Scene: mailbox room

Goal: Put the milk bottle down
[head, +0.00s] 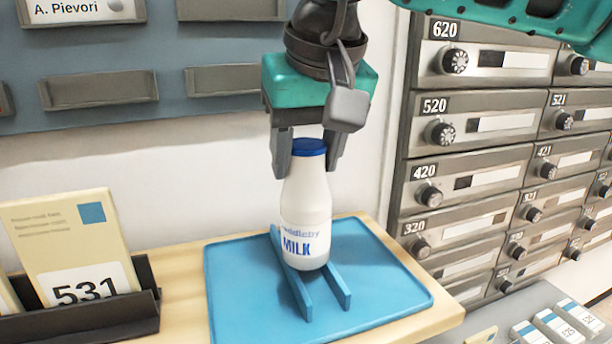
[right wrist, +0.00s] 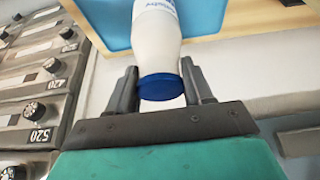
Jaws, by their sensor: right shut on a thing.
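The white milk bottle (head: 305,205) with a blue cap stands upright over the blue tray (head: 375,265), between two blue rails (head: 337,286). I cannot tell whether its base touches the tray. My right gripper (head: 308,165) points down from above and is shut on the bottle near its cap. In the right wrist view the bottle (right wrist: 155,38) shows between the two fingers (right wrist: 160,88), cap nearest the palm. My left gripper is not in view.
The tray lies on a wooden shelf (head: 180,280). A dark holder with a "531" card (head: 75,255) stands at left. Grey mailboxes with knobs (head: 470,150) fill the right side. Small labelled boxes (head: 555,325) lie at lower right.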

